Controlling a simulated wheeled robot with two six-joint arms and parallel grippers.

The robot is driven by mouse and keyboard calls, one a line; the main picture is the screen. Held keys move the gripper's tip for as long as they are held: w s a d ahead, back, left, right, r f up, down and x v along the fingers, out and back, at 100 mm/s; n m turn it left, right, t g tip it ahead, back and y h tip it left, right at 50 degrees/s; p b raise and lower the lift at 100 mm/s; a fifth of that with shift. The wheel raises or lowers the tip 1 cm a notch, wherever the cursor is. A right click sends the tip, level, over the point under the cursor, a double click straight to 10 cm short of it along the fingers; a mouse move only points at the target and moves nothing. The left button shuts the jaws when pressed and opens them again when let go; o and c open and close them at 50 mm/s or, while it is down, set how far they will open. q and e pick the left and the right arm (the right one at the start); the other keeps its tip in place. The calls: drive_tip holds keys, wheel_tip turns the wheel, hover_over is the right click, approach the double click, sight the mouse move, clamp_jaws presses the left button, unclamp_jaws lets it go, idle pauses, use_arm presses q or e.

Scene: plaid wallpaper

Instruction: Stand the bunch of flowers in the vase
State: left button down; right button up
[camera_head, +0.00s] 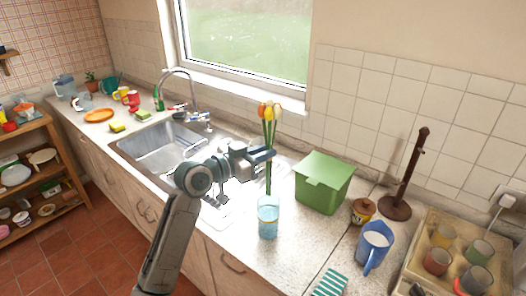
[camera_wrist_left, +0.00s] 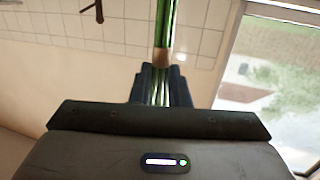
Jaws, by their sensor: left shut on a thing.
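The bunch of flowers (camera_head: 269,112) has orange, yellow and whitish tulip heads on long green stems. My left gripper (camera_head: 268,155) is shut on the stems, and the bunch hangs upright. The stems (camera_wrist_left: 163,32) also show between the fingers of my left gripper (camera_wrist_left: 162,88) in the left wrist view. The vase (camera_head: 268,218) is a clear light-blue glass on the counter, below the gripper. The stems' lower ends reach down to about the vase's mouth; I cannot tell whether they are inside the rim. My right gripper is not in view.
A green box (camera_head: 323,183) stands right of the vase. A brown jar (camera_head: 362,211), a blue jug (camera_head: 374,247) and a wooden stand (camera_head: 398,208) are farther right. The sink (camera_head: 160,148) lies left, with a tap (camera_head: 190,88) behind it. A striped cloth (camera_head: 330,284) lies in front.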

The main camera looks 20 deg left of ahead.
sight(267, 165)
use_arm(q)
drive_tip(key=shift+f+b, duration=1.6)
drive_tip(key=shift+f, duration=0.65)
wheel_tip(267, 165, down, 9)
drive_tip(key=b, duration=0.7)
drive_tip(key=shift+f, duration=0.15)
drive_tip(key=c, duration=1.3)
unclamp_jaws()
